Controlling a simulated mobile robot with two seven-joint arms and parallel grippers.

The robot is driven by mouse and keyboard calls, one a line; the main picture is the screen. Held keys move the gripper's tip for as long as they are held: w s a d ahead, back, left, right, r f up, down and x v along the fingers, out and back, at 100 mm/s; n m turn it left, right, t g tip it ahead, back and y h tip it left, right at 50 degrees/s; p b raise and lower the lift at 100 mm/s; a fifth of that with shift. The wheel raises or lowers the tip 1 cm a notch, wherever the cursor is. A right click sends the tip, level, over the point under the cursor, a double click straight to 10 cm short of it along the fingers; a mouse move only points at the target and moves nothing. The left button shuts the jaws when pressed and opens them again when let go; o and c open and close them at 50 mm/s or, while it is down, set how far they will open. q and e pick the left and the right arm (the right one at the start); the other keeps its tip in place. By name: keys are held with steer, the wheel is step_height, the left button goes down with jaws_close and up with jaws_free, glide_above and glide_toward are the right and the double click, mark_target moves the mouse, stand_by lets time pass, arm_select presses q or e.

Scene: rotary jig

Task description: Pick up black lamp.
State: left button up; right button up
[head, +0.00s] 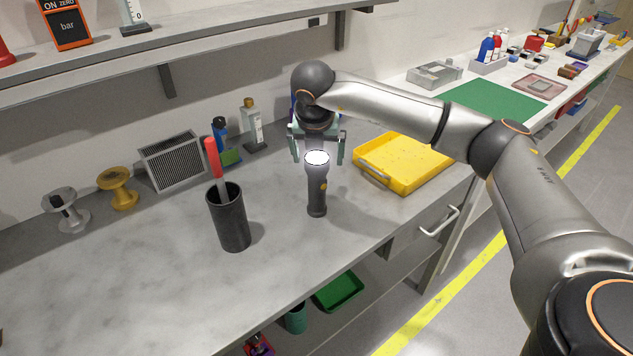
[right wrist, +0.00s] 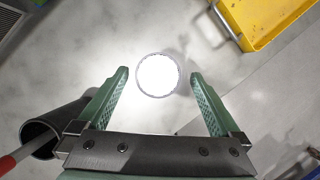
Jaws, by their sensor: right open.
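The black lamp (head: 316,190) is a dark flashlight standing upright on the grey worktop, its lit white lens facing up. In the right wrist view the lamp's bright round lens (right wrist: 157,75) lies between and slightly beyond the fingertips. My right gripper (head: 317,158) is open around the level of the lamp's head, pointing down, with one green finger to each side. In the right wrist view the open fingers (right wrist: 157,78) do not visibly touch the lamp. My left gripper is not in view.
A black cup (head: 231,220) with a red-handled tool stands left of the lamp. A yellow tray (head: 405,165) lies to the right. A bottle (head: 252,125) and a grey vented box (head: 172,163) stand behind. A shelf (head: 190,45) overhangs the back. The front left worktop is clear.

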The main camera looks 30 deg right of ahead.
mark_target(317, 186)
steer(key=p+x, duration=0.1)
steer(key=x, duration=0.4)
steer(key=shift+w+f, duration=0.15)
steer(key=shift+f, duration=0.15)
steer(key=shift+r, duration=0.1)
steer(key=c, duration=1.5)
